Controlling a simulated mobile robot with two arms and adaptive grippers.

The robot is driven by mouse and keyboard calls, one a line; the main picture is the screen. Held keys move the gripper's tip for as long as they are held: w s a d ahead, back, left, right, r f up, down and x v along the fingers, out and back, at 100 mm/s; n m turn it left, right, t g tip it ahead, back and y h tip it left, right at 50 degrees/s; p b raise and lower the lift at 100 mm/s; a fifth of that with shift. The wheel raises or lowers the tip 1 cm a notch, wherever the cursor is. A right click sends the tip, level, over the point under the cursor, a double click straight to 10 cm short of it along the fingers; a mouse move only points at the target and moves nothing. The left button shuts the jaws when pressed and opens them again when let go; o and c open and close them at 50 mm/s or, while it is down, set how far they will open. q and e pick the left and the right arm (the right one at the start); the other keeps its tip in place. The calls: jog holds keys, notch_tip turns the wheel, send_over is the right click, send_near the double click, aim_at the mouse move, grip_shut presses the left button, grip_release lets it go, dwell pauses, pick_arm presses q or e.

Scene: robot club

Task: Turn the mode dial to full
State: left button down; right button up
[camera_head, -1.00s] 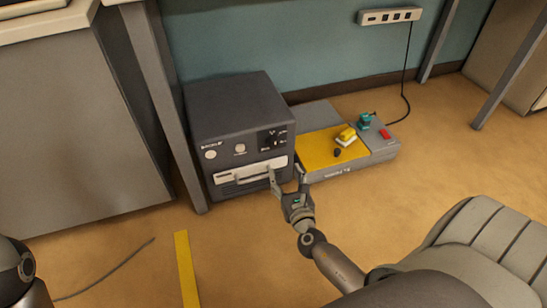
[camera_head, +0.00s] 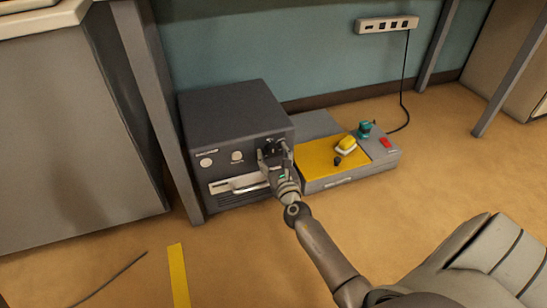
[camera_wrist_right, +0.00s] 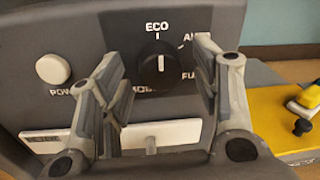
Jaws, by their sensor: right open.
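The mode dial (camera_wrist_right: 159,69) is a round black knob on the front panel of the dark grey box (camera_head: 232,105). Its white pointer line points up to ECO. AUTO and FULL, on the dial's right, are partly hidden behind a finger. In the head view the dial is mostly hidden by my right gripper (camera_head: 274,153). My right gripper is open, its fingers in front of the panel on either side of the dial. In the wrist view a gap shows between each finger and the dial. My left gripper is not in view.
A pale power button (camera_wrist_right: 53,69) sits left of the dial, and a drawer handle (camera_head: 247,185) is below. A grey unit with a yellow top (camera_head: 313,151) stands close on the right. A table leg (camera_head: 165,120) is close on the left. The floor in front is largely clear.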

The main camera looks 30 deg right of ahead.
jog(key=shift+w+d, duration=0.1)
jog(key=shift+w, duration=0.05)
jog(key=shift+c, duration=0.2)
jog(key=c, duration=1)
